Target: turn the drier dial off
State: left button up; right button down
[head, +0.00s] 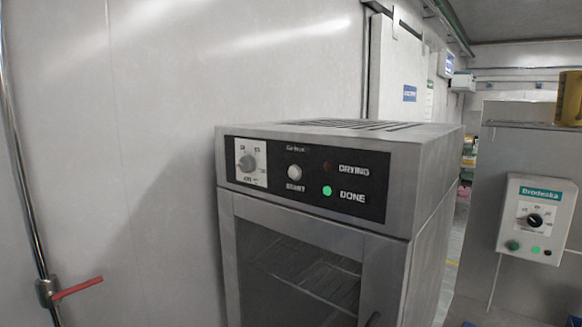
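The drier (320,225) is a grey metal cabinet in the middle of the head view, with a dark glass door (296,275) below a black control panel (308,207). Its dial (248,163) is a grey knob on a white square plate at the panel's left end. The small markings around the dial are too blurred to read surely. A round START button (294,172) is right of the dial. The DONE light (327,190) glows green, and the DRYING light (327,167) is dark red and unlit. Neither of my grippers is in view.
A white control box (538,220) labelled Brodeska, with a black dial, hangs on a grey panel at the right. A yellow container (568,98) stands above it. A pipe with a red lever (78,288) runs along the left wall. A passage lies right of the drier.

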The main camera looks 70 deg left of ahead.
aim_at(246, 164)
jog(key=z, duration=0.05)
jog(key=k, duration=0.95)
jog(key=u, duration=1.05)
jog(key=i, duration=0.15)
jog(key=u, duration=0.35)
